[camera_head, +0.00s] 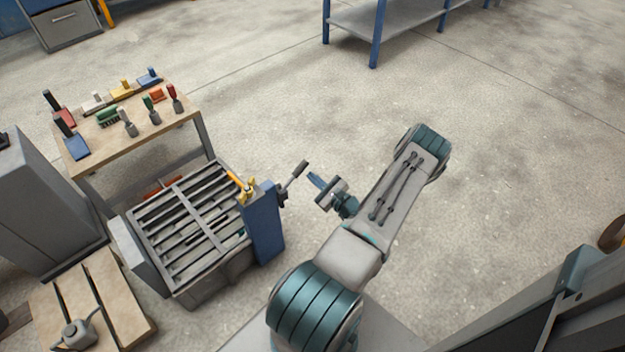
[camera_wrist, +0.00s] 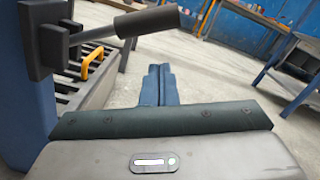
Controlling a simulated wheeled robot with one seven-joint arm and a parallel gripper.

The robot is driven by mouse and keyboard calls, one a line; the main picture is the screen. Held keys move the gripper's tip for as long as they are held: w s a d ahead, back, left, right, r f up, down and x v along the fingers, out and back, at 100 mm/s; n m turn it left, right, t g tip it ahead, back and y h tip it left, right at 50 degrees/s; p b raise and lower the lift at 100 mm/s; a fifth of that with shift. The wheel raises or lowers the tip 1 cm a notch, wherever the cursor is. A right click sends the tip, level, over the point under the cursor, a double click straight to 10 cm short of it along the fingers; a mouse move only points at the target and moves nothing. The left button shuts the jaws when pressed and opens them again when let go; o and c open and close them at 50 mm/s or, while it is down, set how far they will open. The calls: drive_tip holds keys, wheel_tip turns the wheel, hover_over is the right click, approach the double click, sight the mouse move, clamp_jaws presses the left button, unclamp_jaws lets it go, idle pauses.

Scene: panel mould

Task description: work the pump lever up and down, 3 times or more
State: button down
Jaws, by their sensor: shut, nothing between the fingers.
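The pump lever (camera_head: 295,174) sticks out to the right from the blue post at the side of the slatted panel mould. It slants upward and has a dark grip at its outer end. In the wrist view the lever's dark grip (camera_wrist: 146,22) is near, at the upper left, with its thin rod running to a dark bracket (camera_wrist: 48,42) on the blue post. My gripper (camera_head: 314,179) is shut and empty, just right of the lever and apart from it. Its closed blue fingers also show in the wrist view (camera_wrist: 159,85), below and slightly right of the grip.
The blue post (camera_head: 262,222) stands at the mould's right side. The slatted mould (camera_head: 190,225) has a yellow handle (camera_head: 241,186) near the post. A wooden table (camera_head: 130,125) with several tools stands behind it. Open floor lies to the right. A blue-legged bench (camera_head: 360,25) is farther back.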

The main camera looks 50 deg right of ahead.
drive_tip(key=s+f+p, duration=0.1)
drive_tip(key=s+p, duration=0.1)
drive_tip(key=s, duration=0.8)
drive_tip(key=shift+s+f, duration=0.2)
drive_tip(key=w+a+r+n+g+y+p, duration=0.4)
drive_tip(key=a+r+n, duration=0.2)
drive_tip(key=r, duration=0.5)
drive_tip(key=w+a+r+n+g+y+p, duration=0.4)
drive_tip(key=a+r, duration=0.3)
drive_tip(key=r, duration=0.4)
drive_tip(key=w+a+r+n+g+y+p, duration=0.3)
drive_tip(key=a+r+n+g+y+p, duration=0.3)
drive_tip(key=r, duration=0.6)
drive_tip(key=s+a+r+n+h+p, duration=0.4)
drive_tip(key=a+r+n+p, duration=0.1)
drive_tip(key=r, duration=0.6)
drive_tip(key=s+a+r+n+g+h+p, duration=0.1)
drive_tip(key=s+a+r+n+h+p, duration=0.2)
drive_tip(key=a+r, duration=0.4)
drive_tip(key=s+a+r+n+h+p, duration=0.4)
drive_tip(key=a+r+n+h+p, duration=0.2)
drive_tip(key=r, duration=1)
drive_tip(key=shift+s+r+n+g+p, duration=0.3)
drive_tip(key=shift+r+n+g+p, duration=0.1)
drive_tip(key=shift+n+p, duration=0.4)
